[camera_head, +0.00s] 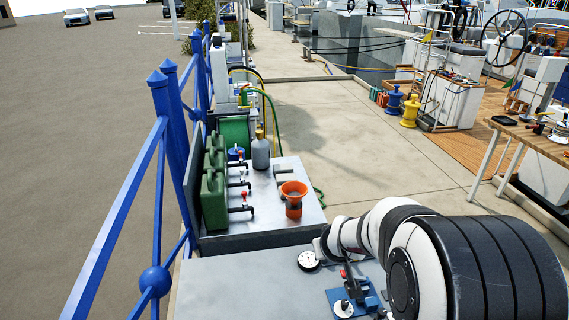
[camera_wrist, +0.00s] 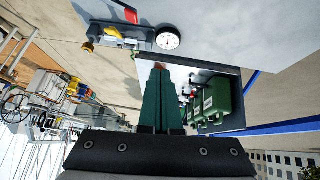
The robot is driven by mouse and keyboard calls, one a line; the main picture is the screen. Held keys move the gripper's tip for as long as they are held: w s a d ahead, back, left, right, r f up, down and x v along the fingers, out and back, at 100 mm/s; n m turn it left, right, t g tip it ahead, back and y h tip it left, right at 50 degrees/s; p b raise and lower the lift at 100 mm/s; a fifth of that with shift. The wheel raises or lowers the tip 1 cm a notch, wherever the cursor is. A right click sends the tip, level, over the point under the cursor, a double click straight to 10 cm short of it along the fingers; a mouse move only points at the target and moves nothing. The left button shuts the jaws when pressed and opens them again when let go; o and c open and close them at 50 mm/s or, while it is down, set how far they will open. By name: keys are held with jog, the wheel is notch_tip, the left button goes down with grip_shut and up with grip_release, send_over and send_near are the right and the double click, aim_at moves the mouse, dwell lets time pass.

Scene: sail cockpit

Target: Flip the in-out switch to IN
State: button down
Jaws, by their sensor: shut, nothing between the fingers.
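On the grey bench top in front of me, a blue-based fitting (camera_head: 360,299) carries a dark upright part with a small red piece (camera_head: 342,272). A round white-faced knob (camera_head: 344,309) is beside it. No IN or OUT marking is readable, so I cannot tell which part is the switch.
A round white dial (camera_head: 309,260) lies on the bench, left of the blue fitting. Beyond are an orange funnel (camera_head: 293,194), a grey bottle (camera_head: 261,150), green cans (camera_head: 214,195) and red-handled taps (camera_head: 243,202). A blue railing (camera_head: 170,130) runs along the left.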

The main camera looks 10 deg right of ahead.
jog(key=w+d+f+n+t+h, duration=0.1)
jog(key=w+d+f+t+h, duration=0.1)
jog(key=w+d+f, duration=0.2)
jog(key=w+d, duration=0.3)
jog(key=shift+d+n+h, duration=0.25)
jog(key=shift+n+h, duration=0.05)
jog(key=shift+w, duration=0.15)
jog(key=x, duration=1)
jog(key=shift+f, duration=0.35)
jog(key=shift+d+f, duration=0.25)
jog(key=shift+f, duration=0.3)
jog(key=shift+d+f, duration=0.2)
jog(key=shift+f, duration=0.4)
jog(key=shift+d+f, duration=0.15)
jog(key=shift+f, duration=0.3)
